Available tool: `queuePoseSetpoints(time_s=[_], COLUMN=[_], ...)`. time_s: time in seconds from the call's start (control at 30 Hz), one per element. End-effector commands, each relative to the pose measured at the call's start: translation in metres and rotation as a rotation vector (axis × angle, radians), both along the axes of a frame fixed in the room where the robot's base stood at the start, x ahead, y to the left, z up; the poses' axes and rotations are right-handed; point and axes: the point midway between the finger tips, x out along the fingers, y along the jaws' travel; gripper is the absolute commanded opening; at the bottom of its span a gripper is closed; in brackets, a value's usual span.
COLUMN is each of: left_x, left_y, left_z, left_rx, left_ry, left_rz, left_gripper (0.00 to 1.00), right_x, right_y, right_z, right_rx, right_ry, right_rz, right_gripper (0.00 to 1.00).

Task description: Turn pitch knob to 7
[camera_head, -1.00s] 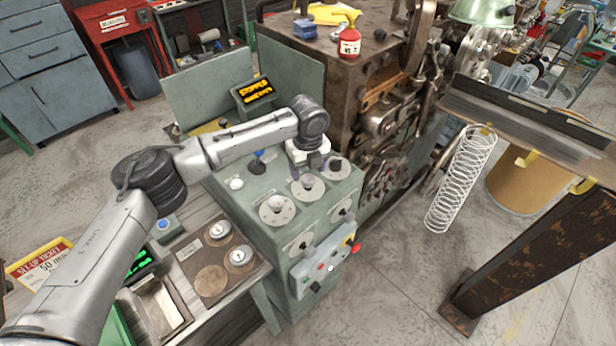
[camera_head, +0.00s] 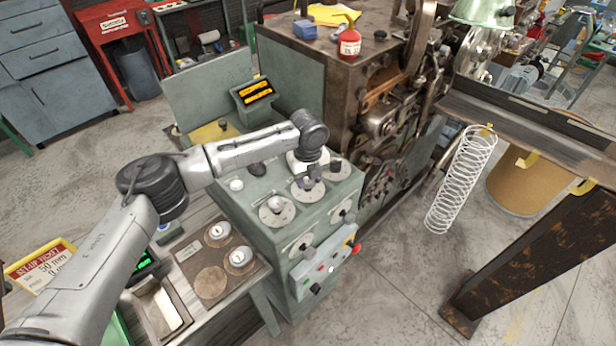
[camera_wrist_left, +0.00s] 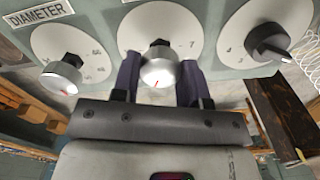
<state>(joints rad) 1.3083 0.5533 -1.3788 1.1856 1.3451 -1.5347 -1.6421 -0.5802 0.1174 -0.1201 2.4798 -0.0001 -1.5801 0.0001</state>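A silver knob (camera_wrist_left: 158,68) sits on the middle white dial (camera_wrist_left: 192,28) of the green console. A 7 is printed right of the knob; the knob's red mark points toward the camera. My left gripper (camera_wrist_left: 159,78) has its two dark fingers on either side of this knob; whether they touch it is unclear. In the head view the left gripper (camera_head: 310,178) is over the middle dial and partly hides it. The DIAMETER label (camera_wrist_left: 38,13) is by the left dial's knob (camera_wrist_left: 64,76); no pitch label is readable. My right gripper is not in view.
A black knob (camera_wrist_left: 268,42) is on the right dial. A silver knob (camera_head: 275,203) is on the left dial, close by. The coiler machine (camera_head: 385,110) is close on the right.

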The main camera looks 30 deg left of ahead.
Motion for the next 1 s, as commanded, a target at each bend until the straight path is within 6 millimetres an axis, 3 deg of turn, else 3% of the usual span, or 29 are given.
queuePoseSetpoints(time_s=[0.23,0.47,0.67,1.0], left_x=[0.000,0.000,0.000,-0.001], left_y=[0.000,0.000,0.000,0.000], left_z=[0.000,0.003,0.006,0.007], left_rx=[0.000,0.000,-0.001,-0.001], left_ry=[0.000,0.001,0.003,0.006], left_rz=[0.000,0.024,0.124,0.433], left_gripper=[0.16,0.16,0.16,0.16], right_x=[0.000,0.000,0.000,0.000], right_y=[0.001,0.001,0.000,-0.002], right_z=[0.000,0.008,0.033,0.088], right_rx=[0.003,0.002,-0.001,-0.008], right_ry=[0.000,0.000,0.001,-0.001], right_rz=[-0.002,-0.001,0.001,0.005], right_gripper=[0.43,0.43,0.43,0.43])
